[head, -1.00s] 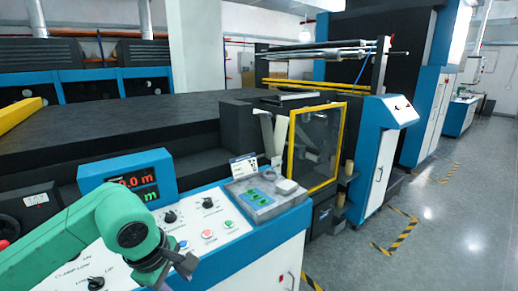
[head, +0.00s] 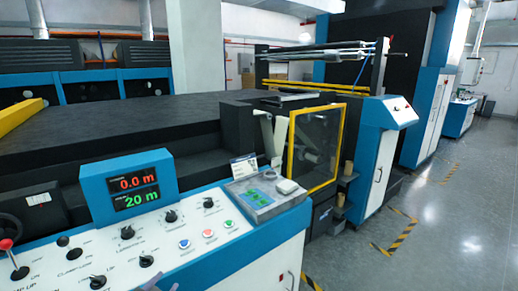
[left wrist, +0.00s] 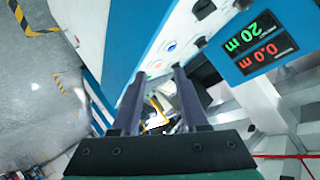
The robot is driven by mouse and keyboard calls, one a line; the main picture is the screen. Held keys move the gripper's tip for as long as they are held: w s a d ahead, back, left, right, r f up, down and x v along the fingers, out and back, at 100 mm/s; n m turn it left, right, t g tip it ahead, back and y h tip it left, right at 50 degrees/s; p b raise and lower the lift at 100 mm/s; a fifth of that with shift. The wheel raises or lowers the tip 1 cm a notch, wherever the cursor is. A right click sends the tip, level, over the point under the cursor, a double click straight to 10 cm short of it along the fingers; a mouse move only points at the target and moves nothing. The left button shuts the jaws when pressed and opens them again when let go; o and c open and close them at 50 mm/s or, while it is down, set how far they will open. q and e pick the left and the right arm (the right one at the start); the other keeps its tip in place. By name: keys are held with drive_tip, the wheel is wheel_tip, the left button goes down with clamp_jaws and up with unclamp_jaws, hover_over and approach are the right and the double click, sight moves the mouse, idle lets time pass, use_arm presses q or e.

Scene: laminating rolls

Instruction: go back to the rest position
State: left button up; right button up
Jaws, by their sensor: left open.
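My left gripper (left wrist: 159,85) shows in the left wrist view with its two dark fingers apart and nothing visible between them. In the head view my left arm is almost wholly out of the picture; a small dark piece at the bottom edge may be part of it. My right gripper shows in neither view. The control panel (head: 232,232) lies uncovered in the head view, with its knobs and buttons in sight. The display (head: 128,187) above it reads 0.0 m in red and 20 m in green.
The laminating machine (head: 120,115) fills the left and middle. A yellow-framed clear door (head: 317,150) stands right of the panel. A red-knobbed lever (head: 8,246) is at the far left. Open grey floor (head: 450,220) with striped floor marks lies to the right.

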use_arm(q)
drive_tip(key=s+f+n+g+h, duration=0.1)
drive_tip(key=s+f+n+g, duration=0.4)
drive_tip(key=s+f+g, duration=0.75)
drive_tip(key=s+a+f+t, duration=0.1)
drive_tip(key=s+f, duration=0.3)
drive_tip(key=f, duration=0.9)
drive_tip(key=s+f+t, duration=0.1)
drive_tip(key=s+f, duration=0.2)
drive_tip(key=f, duration=1.1)
drive_tip(key=s+a+f, duration=0.2)
drive_tip(key=s+f, duration=1)
drive_tip(key=s, duration=0.4)
drive_tip(key=shift+a+f+m+g, duration=0.3)
drive_tip(key=shift+a+f+g, duration=0.05)
drive_tip(key=shift+a+g, duration=0.1)
